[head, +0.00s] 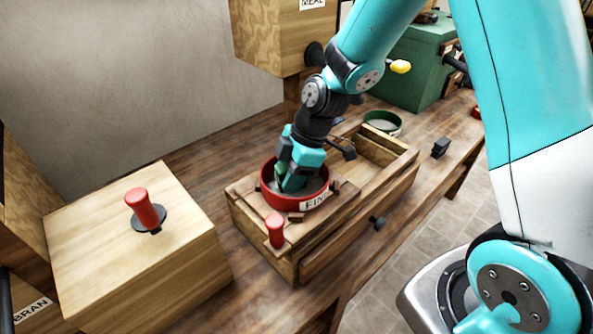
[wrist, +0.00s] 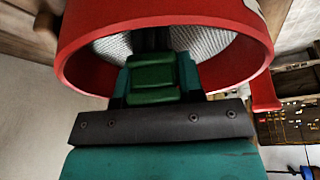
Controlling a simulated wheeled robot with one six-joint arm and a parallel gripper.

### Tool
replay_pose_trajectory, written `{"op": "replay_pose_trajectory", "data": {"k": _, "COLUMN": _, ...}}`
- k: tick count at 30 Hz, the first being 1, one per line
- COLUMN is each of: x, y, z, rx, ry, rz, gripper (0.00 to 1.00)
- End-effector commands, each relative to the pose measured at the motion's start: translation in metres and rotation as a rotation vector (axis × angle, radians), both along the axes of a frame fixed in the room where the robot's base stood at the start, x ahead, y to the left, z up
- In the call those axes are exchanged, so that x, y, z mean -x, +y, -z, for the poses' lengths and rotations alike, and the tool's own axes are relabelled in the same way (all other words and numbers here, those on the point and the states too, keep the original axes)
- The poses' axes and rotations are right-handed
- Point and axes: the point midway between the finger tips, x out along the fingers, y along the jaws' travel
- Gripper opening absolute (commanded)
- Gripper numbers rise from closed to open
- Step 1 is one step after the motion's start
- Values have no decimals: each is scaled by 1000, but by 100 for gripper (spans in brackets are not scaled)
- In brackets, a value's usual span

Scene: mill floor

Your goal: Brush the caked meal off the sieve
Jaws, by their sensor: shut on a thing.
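The red round sieve (head: 277,199), labelled with text starting "FIN", sits in the wooden frame on the bench. Its red wall (wrist: 84,67) arches across the wrist view, with pale grey mesh (wrist: 207,40) inside. My gripper (head: 290,182) reaches down inside the sieve's rim. It is shut on a green block, apparently the brush (wrist: 152,80), close to the mesh. The gripper and arm hide part of the mesh, and I cannot make out caked meal or whether the bristles touch.
A red-handled clamp (head: 276,231) stands at the frame's front corner. A wooden box with a red lever (head: 145,208) is at left. A green round sieve (head: 382,123) lies behind the frame, near a green machine (head: 413,66). A wooden hopper (head: 278,38) hangs above.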

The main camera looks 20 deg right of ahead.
Motion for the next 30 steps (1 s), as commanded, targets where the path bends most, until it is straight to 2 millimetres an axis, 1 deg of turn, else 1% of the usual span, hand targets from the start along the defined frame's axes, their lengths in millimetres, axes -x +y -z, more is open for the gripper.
{"op": "replay_pose_trajectory", "data": {"k": 1, "x": 4, "y": 2, "z": 4, "rx": 0, "ry": 13, "rz": -3, "gripper": 6}}
{"op": "replay_pose_trajectory", "data": {"k": 6, "x": 5, "y": 1, "z": 5, "rx": 0, "ry": 16, "rz": -4, "gripper": 6}}
{"op": "replay_pose_trajectory", "data": {"k": 10, "x": 5, "y": 1, "z": 1, "rx": 1, "ry": 18, "rz": -5, "gripper": 6}}
{"op": "replay_pose_trajectory", "data": {"k": 14, "x": 5, "y": 1, "z": -12, "rx": 1, "ry": 15, "rz": -4, "gripper": 6}}
{"op": "replay_pose_trajectory", "data": {"k": 24, "x": 2, "y": 1, "z": -50, "rx": 0, "ry": 8, "rz": -2, "gripper": 6}}
{"op": "replay_pose_trajectory", "data": {"k": 27, "x": 2, "y": 1, "z": -58, "rx": 0, "ry": 7, "rz": -2, "gripper": 6}}
{"op": "replay_pose_trajectory", "data": {"k": 30, "x": 2, "y": 1, "z": -59, "rx": 0, "ry": 7, "rz": -2, "gripper": 6}}
